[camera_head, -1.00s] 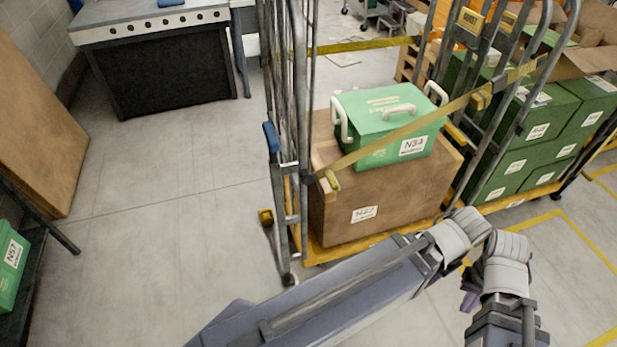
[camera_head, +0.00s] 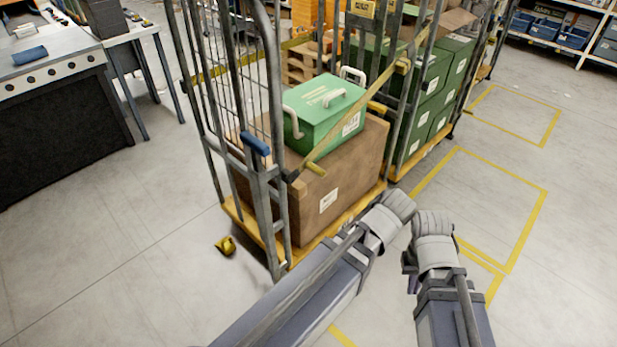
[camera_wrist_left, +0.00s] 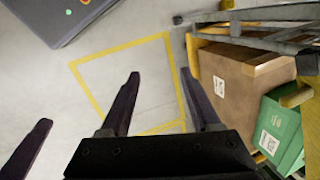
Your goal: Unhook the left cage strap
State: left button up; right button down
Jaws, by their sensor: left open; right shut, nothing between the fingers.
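The yellow strap (camera_head: 350,128) runs slantwise across the open front of the left cage (camera_head: 277,110). My left gripper (camera_wrist_left: 162,56) is open and empty in the left wrist view, with bare floor beyond the fingers; the carton shows to the right there (camera_wrist_left: 232,80). My right gripper (camera_head: 409,268) is shut and empty, in front of the cage and apart from the strap; its fingertips barely show.
A second cage with green boxes (camera_head: 440,75) stands behind on the right. A blue-capped lever (camera_head: 254,143) is on the near post. A yellow caster part (camera_head: 226,245) sticks out at the lower left. A bench (camera_head: 55,100) stands left. Yellow-marked floor (camera_head: 490,200) at the right is clear.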

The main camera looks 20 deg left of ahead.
pick_arm(q)
jog(key=w+a+f+m+t+y+b, duration=0.2)
jog(key=w+a+f+m+y+b, duration=0.3)
jog(key=w, duration=0.3)
jog(key=m+t+y+b, duration=0.3)
jog(key=m+y+b, duration=0.55)
jog(key=b, duration=0.55)
send_near(325, 175)
jog(key=f+x, duration=0.1)
jog(key=x, duration=0.6)
jog(key=shift+r+m+t+b, duration=0.3)
jog(key=shift+r+m+b, duration=0.05)
jog(key=shift+r, duration=0.05)
pick_arm(e)
notch_tip(325, 175, down, 22)
pick_arm(q)
jog(key=shift+a+r, duration=0.1)
pick_arm(e)
jog(key=shift+w+f, duration=0.1)
